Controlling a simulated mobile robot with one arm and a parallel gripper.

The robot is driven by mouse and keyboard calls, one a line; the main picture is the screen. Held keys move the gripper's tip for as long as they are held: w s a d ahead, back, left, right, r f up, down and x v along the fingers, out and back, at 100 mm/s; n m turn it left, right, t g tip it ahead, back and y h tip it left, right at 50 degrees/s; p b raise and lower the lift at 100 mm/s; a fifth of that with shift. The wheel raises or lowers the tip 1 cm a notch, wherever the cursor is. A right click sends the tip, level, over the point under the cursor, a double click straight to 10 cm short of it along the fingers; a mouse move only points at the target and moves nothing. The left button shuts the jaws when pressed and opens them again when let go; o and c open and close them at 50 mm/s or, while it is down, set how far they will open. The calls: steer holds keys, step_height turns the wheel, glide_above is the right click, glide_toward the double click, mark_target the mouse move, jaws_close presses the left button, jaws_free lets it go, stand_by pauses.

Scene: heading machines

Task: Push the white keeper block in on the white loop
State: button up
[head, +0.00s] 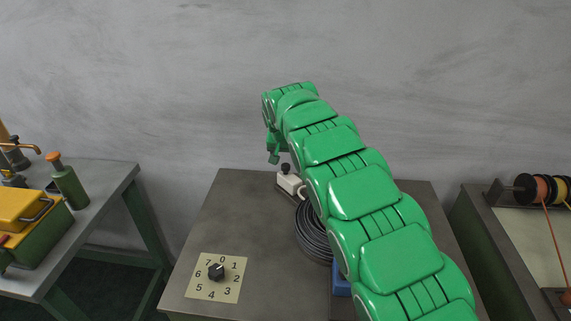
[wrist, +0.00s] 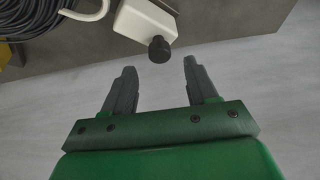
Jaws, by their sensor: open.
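The white keeper block (head: 289,182) sits near the back edge of the middle table, with a black knob on its top. In the wrist view the white block (wrist: 146,22) is at the top centre, and its black knob (wrist: 159,49) points toward the gap between my fingers. My gripper (wrist: 159,75) is open and empty, apart from the knob. In the head view my gripper (head: 273,157) is just above and left of the block. A white loop (head: 302,191) shows beside the block, and its curved end (wrist: 90,14) is left of the block in the wrist view. My arm hides part of the loop.
A coil of black cable (head: 312,234) lies on the middle table (head: 205,235), partly behind my arm. A numbered dial plate (head: 216,278) is at the front left. A side table (head: 100,180) with a yellow-green box stands left. Wire spools (head: 541,189) stand right.

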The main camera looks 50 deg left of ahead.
mark_target(286, 165)
steer(key=shift+x, duration=2.4)
steer(key=shift+c, duration=0.5)
jaws_close()
